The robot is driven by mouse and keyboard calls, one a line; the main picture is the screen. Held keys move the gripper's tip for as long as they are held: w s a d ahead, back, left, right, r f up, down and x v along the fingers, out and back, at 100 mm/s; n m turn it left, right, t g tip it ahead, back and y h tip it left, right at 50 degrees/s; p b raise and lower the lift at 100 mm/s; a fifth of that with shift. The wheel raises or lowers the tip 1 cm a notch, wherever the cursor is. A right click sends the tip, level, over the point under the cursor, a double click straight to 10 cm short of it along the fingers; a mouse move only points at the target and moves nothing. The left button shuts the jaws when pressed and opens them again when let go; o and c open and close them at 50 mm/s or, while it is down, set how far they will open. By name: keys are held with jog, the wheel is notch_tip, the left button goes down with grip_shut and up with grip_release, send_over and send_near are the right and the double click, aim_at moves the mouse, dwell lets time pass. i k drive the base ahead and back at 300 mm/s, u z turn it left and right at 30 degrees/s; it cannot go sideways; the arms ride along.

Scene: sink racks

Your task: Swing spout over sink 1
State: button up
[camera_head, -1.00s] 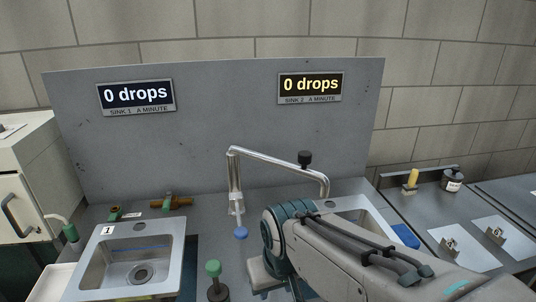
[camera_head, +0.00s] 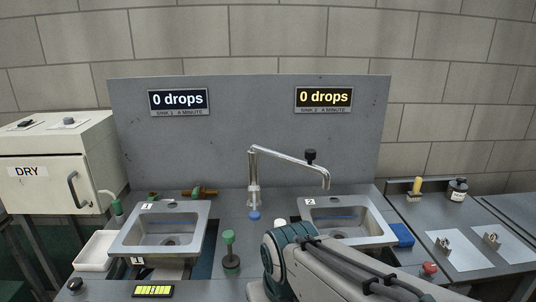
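The chrome spout (camera_head: 292,160) rises from a post between the two sinks and reaches right, its tip above sink 2. A black knob (camera_head: 310,156) sits on top near its outer end. A blue knob (camera_head: 254,215) is at the foot of the post. Sink 1 (camera_head: 121,244), a square steel basin, is at the left and empty. Sink 2 (camera_head: 378,238) is at the right, its front partly hidden behind my arm. My arm comes in from the bottom right; my gripper is not visible in this view.
Displays for sink 1 (camera_head: 178,101) and sink 2 (camera_head: 324,99) both read 0 drops. A white DRY cabinet (camera_head: 52,172) and white tray (camera_head: 94,250) are at left. A blue block (camera_head: 400,234) and red knob (camera_head: 430,269) are at right.

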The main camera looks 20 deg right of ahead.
aim_at(310, 153)
jog(key=u, duration=0.7)
jog(key=k, duration=0.6)
jog(key=z, duration=0.85)
jog(key=i, duration=1)
